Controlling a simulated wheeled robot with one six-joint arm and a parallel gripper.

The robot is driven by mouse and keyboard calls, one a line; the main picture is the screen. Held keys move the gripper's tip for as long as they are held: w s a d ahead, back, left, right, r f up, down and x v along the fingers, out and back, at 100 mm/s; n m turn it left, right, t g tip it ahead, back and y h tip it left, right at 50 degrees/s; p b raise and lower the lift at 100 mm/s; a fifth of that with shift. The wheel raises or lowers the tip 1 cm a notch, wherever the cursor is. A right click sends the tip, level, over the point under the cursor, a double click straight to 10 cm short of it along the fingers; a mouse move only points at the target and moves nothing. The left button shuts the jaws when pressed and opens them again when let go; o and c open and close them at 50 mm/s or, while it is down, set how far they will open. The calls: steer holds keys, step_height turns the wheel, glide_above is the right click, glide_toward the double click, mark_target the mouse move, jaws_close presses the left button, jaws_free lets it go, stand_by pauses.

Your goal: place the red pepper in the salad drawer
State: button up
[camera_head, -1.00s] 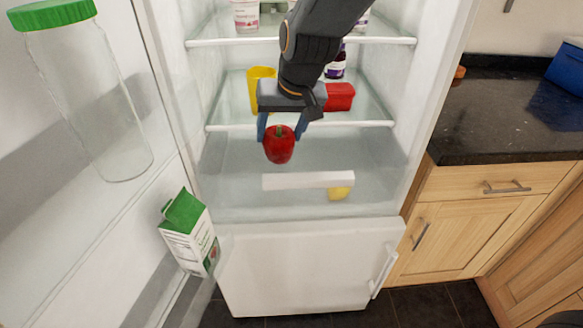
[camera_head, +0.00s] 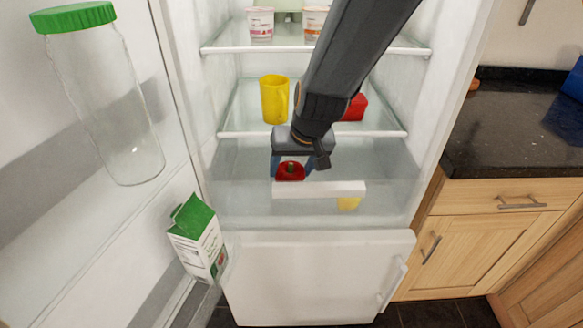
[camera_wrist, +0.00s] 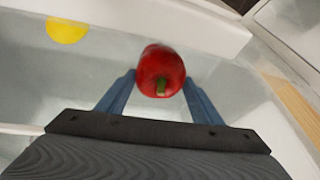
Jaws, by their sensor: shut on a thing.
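The red pepper (camera_head: 290,170) is held between the fingers of my gripper (camera_head: 291,165), behind the upper edge of the clear salad drawer's white front strip (camera_head: 320,189). In the wrist view the pepper (camera_wrist: 161,72) sits between the two blue fingertips of my gripper (camera_wrist: 160,82), its green stem facing the camera. The drawer (camera_head: 245,205) is at the bottom of the fridge compartment. Whether the pepper touches the drawer floor cannot be told. A yellow thing shows low in the drawer (camera_head: 348,203), and in the wrist view as a yellow round piece (camera_wrist: 67,30).
A glass shelf (camera_head: 310,134) above the drawer carries a yellow cup (camera_head: 274,99) and a red box (camera_head: 355,107), partly behind my arm. The open door at left holds a green-lidded jar (camera_head: 100,100) and a green-and-white carton (camera_head: 197,238). The counter (camera_head: 500,140) is at right.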

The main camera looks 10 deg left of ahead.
steer(key=shift+f+b, duration=0.45)
steer(key=shift+f, duration=0.1)
steer(key=o, duration=1.1)
steer(key=shift+r, duration=0.1)
steer(key=shift+r+p, duration=0.55)
steer(key=shift+p, duration=0.1)
steer(key=v, duration=1.2)
steer(key=shift+f, duration=0.1)
